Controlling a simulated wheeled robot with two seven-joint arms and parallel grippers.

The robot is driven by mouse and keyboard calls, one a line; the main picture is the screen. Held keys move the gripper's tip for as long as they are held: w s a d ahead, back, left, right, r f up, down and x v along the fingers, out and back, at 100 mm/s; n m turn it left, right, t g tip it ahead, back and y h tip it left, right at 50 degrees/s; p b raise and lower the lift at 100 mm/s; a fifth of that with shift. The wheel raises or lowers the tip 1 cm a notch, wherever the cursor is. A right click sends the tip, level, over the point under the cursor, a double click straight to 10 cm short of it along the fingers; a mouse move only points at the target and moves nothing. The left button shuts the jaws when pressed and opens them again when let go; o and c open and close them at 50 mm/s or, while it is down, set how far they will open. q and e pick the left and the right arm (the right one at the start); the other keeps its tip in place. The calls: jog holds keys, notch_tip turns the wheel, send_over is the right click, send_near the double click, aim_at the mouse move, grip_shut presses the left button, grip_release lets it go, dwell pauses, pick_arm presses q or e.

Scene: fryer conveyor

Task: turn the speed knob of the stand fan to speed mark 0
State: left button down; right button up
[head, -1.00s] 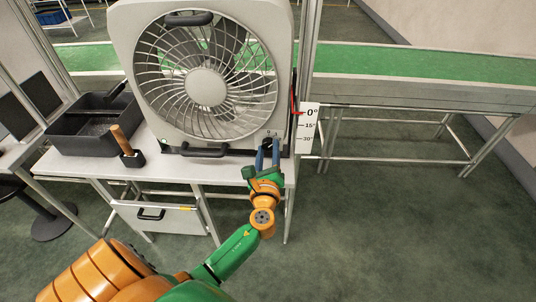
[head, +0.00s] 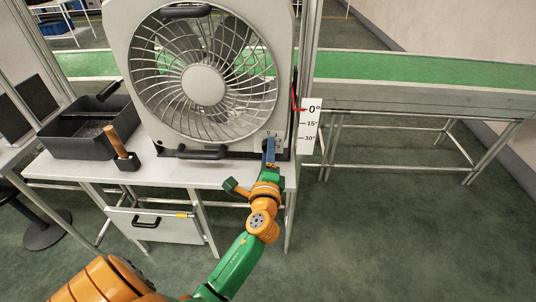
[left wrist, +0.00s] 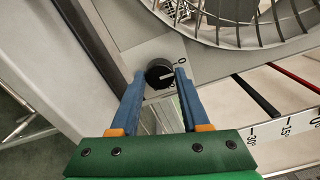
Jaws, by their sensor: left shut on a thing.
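The stand fan (head: 205,85) is a light grey box fan upright on the white table. Its speed knob is at the lower right corner of the fan's front. In the left wrist view the knob (left wrist: 160,73) is round and black with a white pointer line, which points right in that picture. A "0" mark (left wrist: 182,62) is printed beside it, and another mark is partly hidden by a finger. My left gripper (head: 270,148) has its blue fingers on either side of the knob, shut on it. My right gripper is not in view.
An angle scale (head: 310,128) with a red pointer is at the fan's right side. A green conveyor (head: 420,75) runs behind.

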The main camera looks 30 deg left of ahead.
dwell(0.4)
pick_arm(q)
jog(key=shift+c, duration=1.9)
grip_release()
jog(key=b+v, duration=0.1)
jog(key=v, duration=0.6)
jog(key=shift+f, duration=0.15)
